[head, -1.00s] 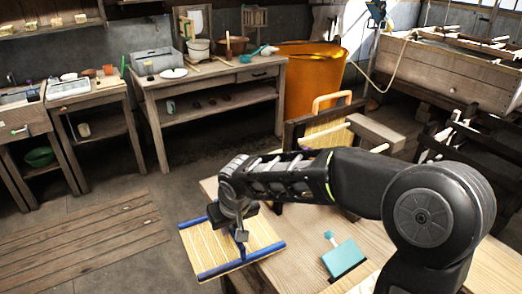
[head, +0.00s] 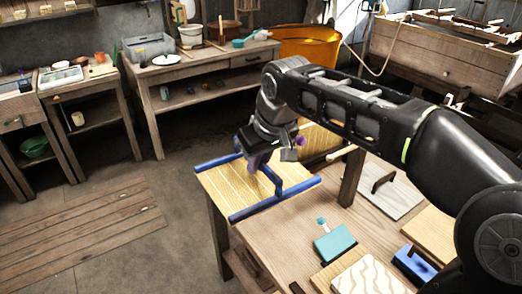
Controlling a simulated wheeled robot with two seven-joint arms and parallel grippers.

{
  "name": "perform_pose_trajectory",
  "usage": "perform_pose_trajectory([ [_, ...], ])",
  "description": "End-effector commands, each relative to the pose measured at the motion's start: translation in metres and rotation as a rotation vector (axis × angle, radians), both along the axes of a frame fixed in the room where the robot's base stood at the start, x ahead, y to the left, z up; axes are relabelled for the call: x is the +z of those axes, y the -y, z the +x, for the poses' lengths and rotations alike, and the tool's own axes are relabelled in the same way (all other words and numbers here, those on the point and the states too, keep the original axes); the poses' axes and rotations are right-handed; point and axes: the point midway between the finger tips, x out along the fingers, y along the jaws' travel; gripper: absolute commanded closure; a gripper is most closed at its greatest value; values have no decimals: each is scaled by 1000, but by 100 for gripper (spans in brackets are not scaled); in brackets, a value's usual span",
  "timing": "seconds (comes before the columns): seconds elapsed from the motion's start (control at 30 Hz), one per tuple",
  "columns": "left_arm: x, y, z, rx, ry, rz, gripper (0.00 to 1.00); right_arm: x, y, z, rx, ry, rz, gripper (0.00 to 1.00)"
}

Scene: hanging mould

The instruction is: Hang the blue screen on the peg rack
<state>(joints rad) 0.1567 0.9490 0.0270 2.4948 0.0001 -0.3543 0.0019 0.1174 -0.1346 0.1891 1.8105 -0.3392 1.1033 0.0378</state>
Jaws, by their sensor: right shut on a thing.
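The blue screen (head: 240,187) is a pale yellow slatted sheet with blue bars on two opposite edges and a blue handle across it. My right gripper (head: 268,166) is shut on it at the handle. The screen hangs roughly flat by the near left corner of the wooden table; I cannot tell its exact height. The peg rack, with a dark post (head: 351,178) and a pale peg (head: 342,154), stands behind my right arm, which hides most of it. Another yellow sheet (head: 318,138) shows behind my gripper. My left gripper is not in view.
An orange vat (head: 308,40) stands behind. The floor at left is open.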

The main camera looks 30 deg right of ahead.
Motion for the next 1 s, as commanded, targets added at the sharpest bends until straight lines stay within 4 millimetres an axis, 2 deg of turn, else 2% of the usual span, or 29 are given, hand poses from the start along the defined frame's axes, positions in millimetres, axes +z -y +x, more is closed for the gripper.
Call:
perform_pose_trajectory([
  [0.03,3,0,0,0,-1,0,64,12,3,-5,4,3,1,100],
  [0.13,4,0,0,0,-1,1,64,20,4,-10,18,1,-1,100],
  [0.63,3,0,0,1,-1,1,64,20,7,-10,18,1,0,100],
  [1.0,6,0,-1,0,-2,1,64,20,29,-8,17,1,0,100],
])
